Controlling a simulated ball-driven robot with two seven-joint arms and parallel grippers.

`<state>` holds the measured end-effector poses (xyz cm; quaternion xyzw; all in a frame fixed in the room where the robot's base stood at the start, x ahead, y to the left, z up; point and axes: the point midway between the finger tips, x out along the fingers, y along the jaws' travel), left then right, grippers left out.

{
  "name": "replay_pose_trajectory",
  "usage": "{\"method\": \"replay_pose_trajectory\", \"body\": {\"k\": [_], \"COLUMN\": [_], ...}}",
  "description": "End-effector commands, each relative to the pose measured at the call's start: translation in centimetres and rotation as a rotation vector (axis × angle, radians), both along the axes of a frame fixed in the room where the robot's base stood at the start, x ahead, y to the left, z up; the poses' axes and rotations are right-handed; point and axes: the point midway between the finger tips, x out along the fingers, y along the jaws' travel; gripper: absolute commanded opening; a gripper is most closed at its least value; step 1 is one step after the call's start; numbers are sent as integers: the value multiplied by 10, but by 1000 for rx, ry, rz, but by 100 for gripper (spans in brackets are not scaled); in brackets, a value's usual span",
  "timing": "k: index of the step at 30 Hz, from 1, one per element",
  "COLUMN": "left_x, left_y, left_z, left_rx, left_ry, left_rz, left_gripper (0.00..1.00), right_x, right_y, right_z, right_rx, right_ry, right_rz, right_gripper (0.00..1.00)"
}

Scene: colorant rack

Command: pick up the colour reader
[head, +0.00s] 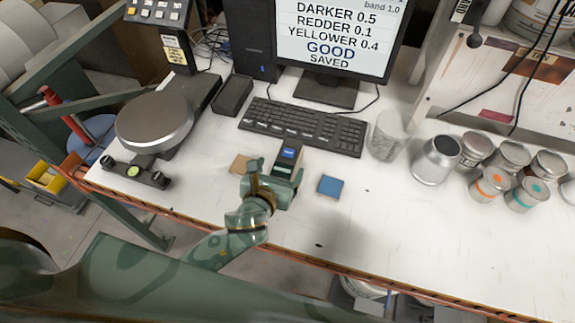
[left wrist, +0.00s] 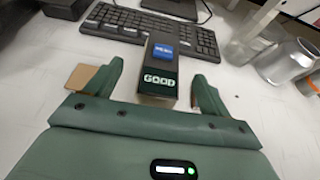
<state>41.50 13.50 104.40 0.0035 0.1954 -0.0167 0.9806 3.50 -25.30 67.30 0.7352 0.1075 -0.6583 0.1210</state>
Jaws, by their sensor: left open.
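The colour reader (head: 288,157) is a small dark grey box with a blue button or display on top, on the white bench in front of the keyboard. In the left wrist view the reader (left wrist: 160,65) shows a lit "GOOD" label on its near end. My green left gripper (head: 272,181) is open at the reader's near end. In the left wrist view its two fingers (left wrist: 155,88) stand one on each side of the reader, with gaps visible. My right gripper is in neither view.
A brown card (head: 240,164) lies left of the gripper and a blue card (head: 330,186) lies right. The keyboard (head: 303,127) is just behind. A scale (head: 154,122) stands left; metal cans (head: 436,160) and a clear cup (head: 386,136) stand right. The front right bench is mostly clear.

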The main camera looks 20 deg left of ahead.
Motion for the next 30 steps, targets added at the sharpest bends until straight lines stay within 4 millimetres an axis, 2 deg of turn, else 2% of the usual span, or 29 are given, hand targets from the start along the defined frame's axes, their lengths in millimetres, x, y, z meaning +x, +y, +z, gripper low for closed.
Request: {"method": "replay_pose_trajectory", "body": {"k": [9,18,25,27,30], "left_x": [41,46,46,47,47], "left_y": [-5,-5,-5,-5,-5], "left_z": [-21,-23,-23,-21,-21], "left_rx": [0,0,0,-2,-2], "left_ry": [1,1,1,-2,-2], "left_rz": [0,-1,-1,-1,-1], "left_gripper": [82,82,18,6,6], "right_x": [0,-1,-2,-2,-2], "right_y": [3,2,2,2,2], "right_z": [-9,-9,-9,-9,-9], "right_rx": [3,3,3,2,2], "right_ry": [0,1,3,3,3], "right_rz": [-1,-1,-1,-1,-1], "right_gripper": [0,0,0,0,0]}}
